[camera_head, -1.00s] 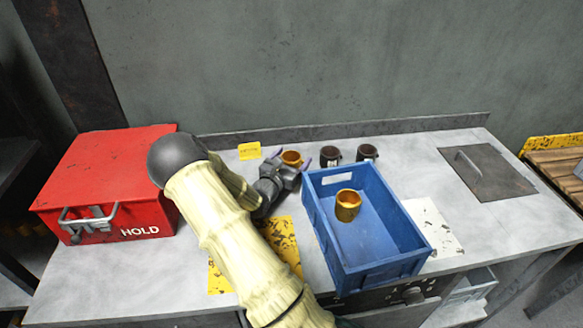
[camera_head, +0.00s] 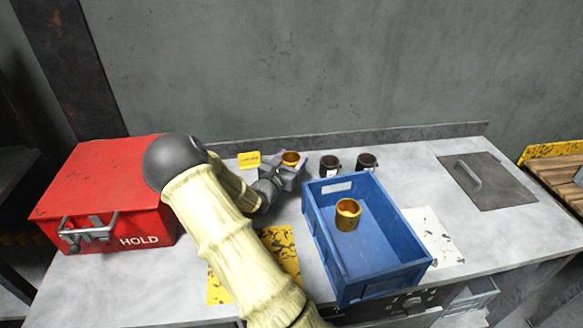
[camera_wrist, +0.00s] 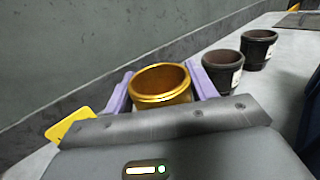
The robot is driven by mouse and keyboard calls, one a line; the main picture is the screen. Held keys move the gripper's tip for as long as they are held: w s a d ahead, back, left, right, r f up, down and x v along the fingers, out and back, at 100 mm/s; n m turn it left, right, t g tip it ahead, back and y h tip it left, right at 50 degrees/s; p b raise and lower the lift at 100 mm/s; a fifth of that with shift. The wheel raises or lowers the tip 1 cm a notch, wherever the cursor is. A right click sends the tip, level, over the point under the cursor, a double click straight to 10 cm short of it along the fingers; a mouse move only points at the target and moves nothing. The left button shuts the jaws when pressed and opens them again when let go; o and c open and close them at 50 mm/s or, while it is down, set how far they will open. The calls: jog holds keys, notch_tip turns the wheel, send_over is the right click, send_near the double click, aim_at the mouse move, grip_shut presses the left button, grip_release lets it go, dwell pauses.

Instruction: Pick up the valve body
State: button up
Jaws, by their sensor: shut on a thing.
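A gold, cup-shaped valve body (camera_head: 291,158) is at the back of the bench, left of two dark ones. My gripper (camera_head: 287,170) is shut on it. In the wrist view the gold valve body (camera_wrist: 161,82) stands upright between the two purple fingers of my gripper (camera_wrist: 160,88), one on each side. Its lower part is hidden behind the gripper's housing, so I cannot tell whether it touches the bench. A second gold valve body (camera_head: 347,214) stands inside the blue crate (camera_head: 397,272).
Two dark, labelled cups (camera_head: 330,166) (camera_head: 367,163) stand just right of my gripper. A red HOLD box (camera_head: 105,190) is at the left. A yellow tag (camera_head: 249,160) lies near the wall. A hatch (camera_head: 487,180) is set in the clear right end of the bench.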

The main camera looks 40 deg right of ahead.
notch_tip(320, 180, up, 7)
